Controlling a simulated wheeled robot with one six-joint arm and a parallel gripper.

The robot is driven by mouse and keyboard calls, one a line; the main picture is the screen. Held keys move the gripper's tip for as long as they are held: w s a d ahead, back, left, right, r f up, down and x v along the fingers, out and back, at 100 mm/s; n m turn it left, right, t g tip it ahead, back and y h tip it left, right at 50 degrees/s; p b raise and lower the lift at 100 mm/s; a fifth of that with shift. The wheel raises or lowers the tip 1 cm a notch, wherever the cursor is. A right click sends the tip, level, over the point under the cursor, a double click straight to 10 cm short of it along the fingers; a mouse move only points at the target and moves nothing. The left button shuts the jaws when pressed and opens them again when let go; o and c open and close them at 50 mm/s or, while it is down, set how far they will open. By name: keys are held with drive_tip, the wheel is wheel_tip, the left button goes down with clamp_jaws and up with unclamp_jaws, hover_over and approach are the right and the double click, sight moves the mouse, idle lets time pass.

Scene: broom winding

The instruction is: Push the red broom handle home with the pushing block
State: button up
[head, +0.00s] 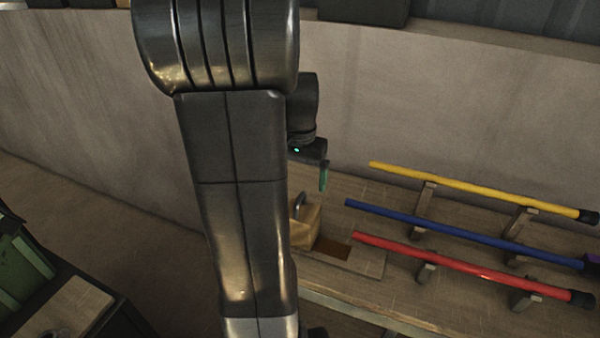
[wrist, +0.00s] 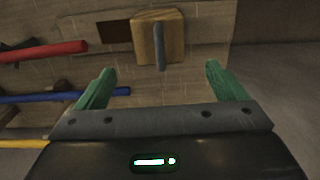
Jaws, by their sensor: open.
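The red broom handle (head: 460,264) lies on wooden supports on the bench, its black-tipped end at the right in the head view. Its near end also shows at the upper left of the wrist view (wrist: 45,51). The pushing block (head: 305,226) is a wooden block with a grey metal grip, left of the handles and partly hidden by my arm in the head view. The wrist view shows the block (wrist: 174,43) at top centre. My gripper (wrist: 160,85) is open and empty, its green fingers apart, above the bench and short of the block's grip.
A blue handle (head: 450,232) and a yellow handle (head: 470,184) lie beyond the red one on similar supports. A dark rectangular recess (head: 332,248) sits beside the block. A wall stands behind the bench. A green crate (head: 22,262) is at the far left.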

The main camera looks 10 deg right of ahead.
sight(300, 197)
drive_tip(key=shift+f+b, duration=2.5)
drive_tip(key=shift+f, duration=1.5)
clamp_jaws()
